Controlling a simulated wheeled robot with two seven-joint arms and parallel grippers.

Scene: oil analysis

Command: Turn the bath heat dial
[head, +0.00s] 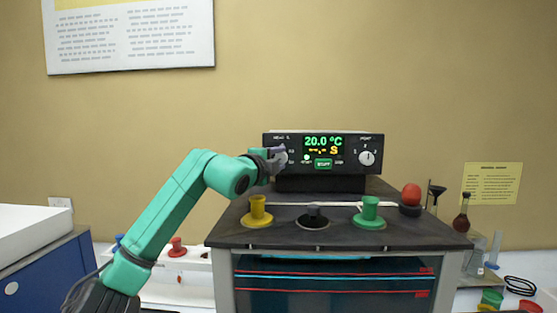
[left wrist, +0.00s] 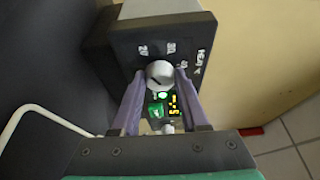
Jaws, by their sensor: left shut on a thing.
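The bath controller (head: 320,154) is a black box with a green display reading 20.0 °C, at the back of the bath's dark top. The heat dial is at its left end, mostly hidden behind my left gripper (head: 276,156) in the head view. In the left wrist view the heat dial (left wrist: 159,74) is a round silver knob with a dark pointer line. My left gripper (left wrist: 158,98) has its two purple fingers on either side of the dial, shut on it. A second silver dial (head: 368,157) is at the controller's right end. My right gripper is not in view.
The bath top (head: 400,236) holds a yellow stopper (head: 257,211), a dark one (head: 313,214) and a green one (head: 369,211) in front of the controller. A red ball-shaped thing (head: 411,194) stands at its right. Glassware, including a brown flask (head: 462,216), stands further right.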

